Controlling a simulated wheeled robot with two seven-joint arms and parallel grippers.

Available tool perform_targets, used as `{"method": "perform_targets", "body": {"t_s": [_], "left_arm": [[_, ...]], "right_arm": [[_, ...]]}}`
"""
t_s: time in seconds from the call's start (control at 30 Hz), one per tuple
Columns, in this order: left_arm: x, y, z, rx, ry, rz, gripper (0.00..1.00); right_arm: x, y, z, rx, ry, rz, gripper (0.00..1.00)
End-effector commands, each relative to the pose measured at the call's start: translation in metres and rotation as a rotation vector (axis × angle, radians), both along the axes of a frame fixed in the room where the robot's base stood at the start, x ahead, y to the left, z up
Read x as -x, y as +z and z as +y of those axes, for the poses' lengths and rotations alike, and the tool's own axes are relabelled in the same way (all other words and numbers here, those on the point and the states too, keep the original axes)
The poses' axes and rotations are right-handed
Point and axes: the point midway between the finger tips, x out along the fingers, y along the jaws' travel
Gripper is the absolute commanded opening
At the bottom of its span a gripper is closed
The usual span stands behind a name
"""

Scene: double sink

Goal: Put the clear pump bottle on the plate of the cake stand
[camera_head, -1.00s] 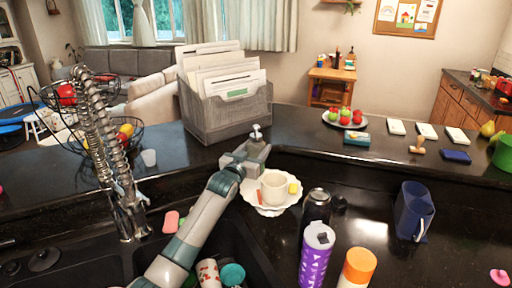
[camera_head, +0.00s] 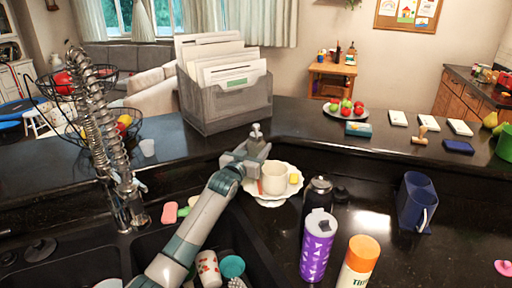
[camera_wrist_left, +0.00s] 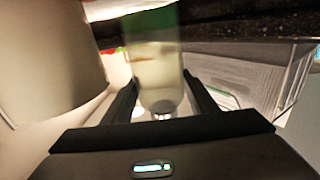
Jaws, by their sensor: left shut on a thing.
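The clear pump bottle (camera_head: 256,144) with a grey pump top is in my left gripper (camera_head: 245,160), which is shut on it. In the left wrist view the bottle (camera_wrist_left: 158,65) stands between the two fingers, with pale contents. The white scalloped plate of the cake stand (camera_head: 284,198) is just in front and to the right of the gripper; the stand's foot is hidden. A white cup (camera_head: 273,180) and a small yellow item (camera_head: 294,179) are on the plate. The bottle appears behind the cup; whether it touches the plate cannot be told. My right gripper is not in view.
A grey file holder (camera_head: 228,106) stands on the raised ledge behind. A black bottle (camera_head: 317,192), a purple tumbler (camera_head: 317,245) and an orange-capped bottle (camera_head: 359,262) stand right of the plate. The blue holder (camera_head: 415,202) is farther right. The sink's faucet (camera_head: 112,165) is at left.

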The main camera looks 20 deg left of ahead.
Motion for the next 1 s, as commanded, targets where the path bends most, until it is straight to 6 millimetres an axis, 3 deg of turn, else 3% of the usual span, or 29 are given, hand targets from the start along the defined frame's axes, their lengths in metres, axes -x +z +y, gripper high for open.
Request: {"method": "perform_targets", "body": {"t_s": [0.83,0.87,0.93,1.0], "left_arm": [[0.0,-0.011,0.0,0.0,0.0,-0.004,0.2],[0.0,-0.01,0.0,0.0,0.0,-0.004,0.6],[0.0,-0.01,0.0,0.0,0.0,-0.003,0.75],[0.0,-0.011,0.0,0.0,0.0,-0.003,0.75]], "right_arm": [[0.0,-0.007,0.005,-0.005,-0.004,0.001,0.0],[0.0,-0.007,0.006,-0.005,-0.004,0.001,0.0],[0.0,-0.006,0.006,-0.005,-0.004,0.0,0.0],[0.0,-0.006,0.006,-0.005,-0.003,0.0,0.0]]}}
